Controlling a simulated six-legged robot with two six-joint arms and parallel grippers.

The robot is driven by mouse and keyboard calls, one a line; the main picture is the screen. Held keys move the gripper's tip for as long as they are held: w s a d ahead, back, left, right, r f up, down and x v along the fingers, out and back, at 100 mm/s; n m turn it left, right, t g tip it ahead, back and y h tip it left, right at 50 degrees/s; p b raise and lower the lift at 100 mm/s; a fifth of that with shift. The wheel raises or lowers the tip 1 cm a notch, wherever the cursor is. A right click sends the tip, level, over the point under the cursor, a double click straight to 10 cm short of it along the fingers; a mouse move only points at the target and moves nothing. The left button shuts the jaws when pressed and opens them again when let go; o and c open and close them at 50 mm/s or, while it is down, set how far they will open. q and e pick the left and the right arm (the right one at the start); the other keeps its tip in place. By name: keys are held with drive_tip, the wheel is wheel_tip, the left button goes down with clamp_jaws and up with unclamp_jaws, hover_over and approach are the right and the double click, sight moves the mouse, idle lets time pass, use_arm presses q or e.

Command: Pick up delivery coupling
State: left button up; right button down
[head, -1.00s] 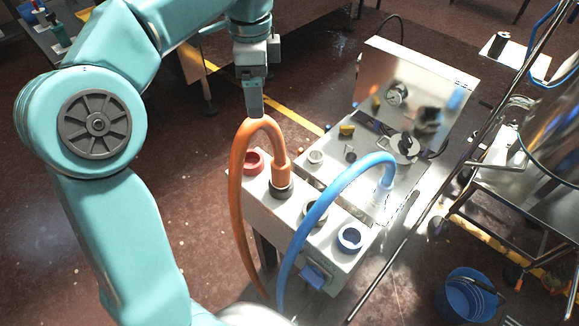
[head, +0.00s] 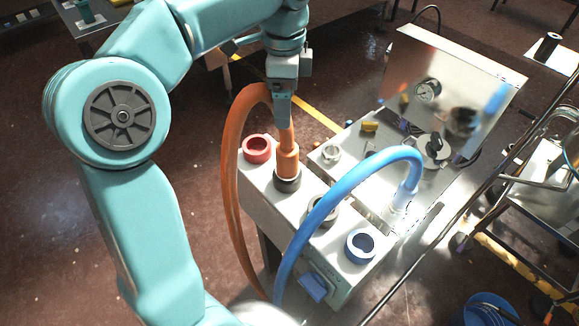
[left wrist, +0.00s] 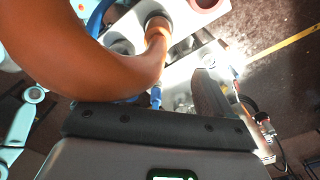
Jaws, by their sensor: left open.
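The orange hose (head: 232,170) arches up and comes down into an orange coupling (head: 288,160), which stands upright in a dark ring socket (head: 287,180) on the white box. The left wrist view also shows the orange hose (left wrist: 85,60), large and close, and its coupling (left wrist: 157,40). My left gripper (head: 284,118) points down directly above the coupling, beside the hose's descending end, and is open. In the left wrist view a dark finger (left wrist: 210,95) stands right of the hose. Whether the fingers touch the hose cannot be told. My right gripper is not in view.
A blue hose (head: 340,190) arches over the box to the right. A red ring (head: 257,149) and a blue ring (head: 360,246) sit on the box. A reflective panel (head: 450,85) stands behind. A metal cart (head: 545,205) is at right, with a blue bucket (head: 487,311).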

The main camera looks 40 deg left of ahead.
sight(287, 144)
use_arm(q)
wheel_tip(287, 144, down, 8)
drive_tip(key=shift+s+f+b, duration=0.1)
drive_tip(key=shift+f+b, duration=0.1)
drive_tip(key=shift+b, duration=0.25)
drive_tip(key=shift+d+f, duration=0.15)
drive_tip(key=shift+f, duration=0.4)
wheel_tip(287, 144, down, 4)
drive_tip(key=shift+d+f, duration=0.1)
drive_tip(key=shift+f, duration=0.15)
drive_tip(key=shift+r, duration=0.1)
drive_tip(key=shift+c, duration=0.9)
drive_tip(key=c, duration=1.3)
drive_tip(key=shift+r, duration=0.1)
